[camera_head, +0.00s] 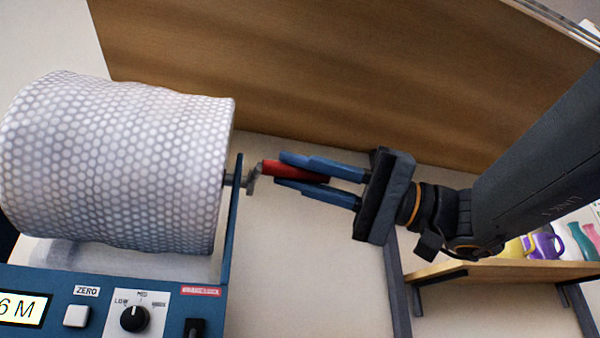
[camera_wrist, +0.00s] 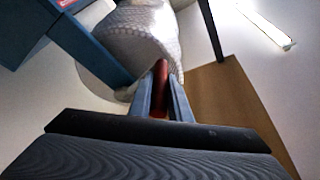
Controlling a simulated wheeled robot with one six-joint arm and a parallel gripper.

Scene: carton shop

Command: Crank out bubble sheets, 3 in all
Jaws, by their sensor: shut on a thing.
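A large roll of bubble wrap (camera_head: 115,165) is mounted on a blue machine (camera_head: 110,290) at the left. A grey crank (camera_head: 252,180) with a red handle (camera_head: 280,168) sticks out from the roll's right side. My gripper (camera_head: 303,172) comes from the right and is shut on the red handle, one blue finger on each side of it. In the wrist view the red handle (camera_wrist: 159,85) stands between the fingers, with the bubble roll (camera_wrist: 145,40) beyond. The handle's inner end is partly hidden by the fingers.
The machine's front panel has a display (camera_head: 22,309) reading partly "6 M", a white ZERO button (camera_head: 77,316), a black dial (camera_head: 134,318) and a red-labelled switch (camera_head: 195,327). A wooden panel (camera_head: 330,75) stands behind.

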